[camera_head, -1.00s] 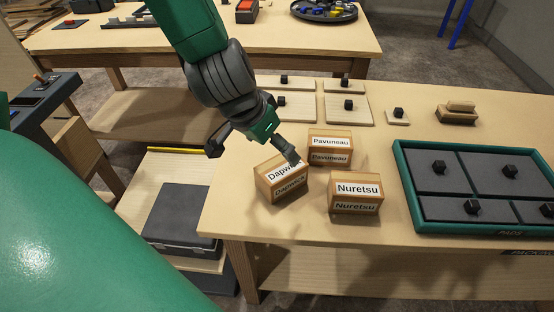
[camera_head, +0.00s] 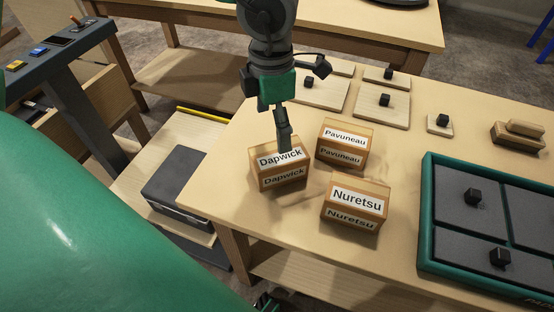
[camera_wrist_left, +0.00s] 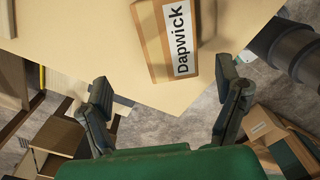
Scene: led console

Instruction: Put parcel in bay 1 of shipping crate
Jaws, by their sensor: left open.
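Three brown cardboard parcels with white labels stand on the near table: Dapwick (camera_head: 281,181), Pavuneau (camera_head: 341,158) and Nuretsu (camera_head: 354,218). My left gripper (camera_head: 303,108) is open and empty. In the head view, one finger overlaps the top of the Dapwick parcel; I cannot tell whether it touches. In the left wrist view the Dapwick parcel (camera_wrist_left: 155,35) lies ahead of the spread fingers (camera_wrist_left: 165,78), not between their tips. I cannot make out a shipping crate with numbered bays in the head view.
A green-rimmed tray (camera_head: 428,205) with dark pads and black knobs stands at the right. Wooden plates with black knobs (camera_head: 382,108) and a wooden block (camera_head: 517,135) lie behind the parcels. A dark case (camera_head: 178,186) sits lower left. A labelled box (camera_wrist_left: 265,125) shows lower right in the wrist view.

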